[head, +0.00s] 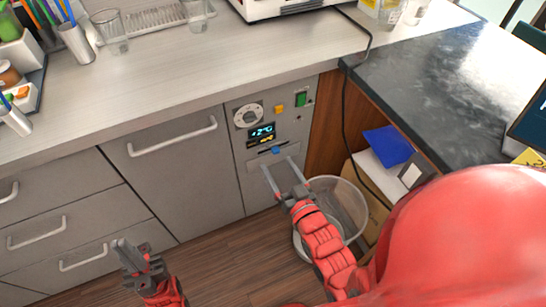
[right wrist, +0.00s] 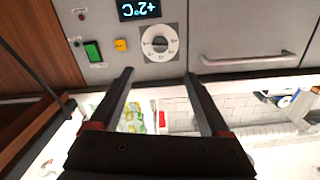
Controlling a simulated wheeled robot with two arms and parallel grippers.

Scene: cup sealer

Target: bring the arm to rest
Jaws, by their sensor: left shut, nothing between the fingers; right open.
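My right gripper (head: 278,164) is open and empty, in front of the grey control panel below the counter. In the right wrist view its two fingers (right wrist: 159,73) stand apart with nothing between them. The panel's round knob (right wrist: 160,42) shows just beyond the fingertips; I cannot tell whether they touch the panel. My left gripper (head: 125,247) is shut and empty, low at the lower left of the head view, above the wooden floor and in front of the drawers.
The control panel has a lit display (head: 261,134), a green switch (head: 300,100) and a yellow button (head: 278,109). A clear bin (head: 348,205) stands on the floor below my right arm. Glasses (head: 110,32) stand on the counter (head: 215,65). A dark countertop (head: 430,95) is at right.

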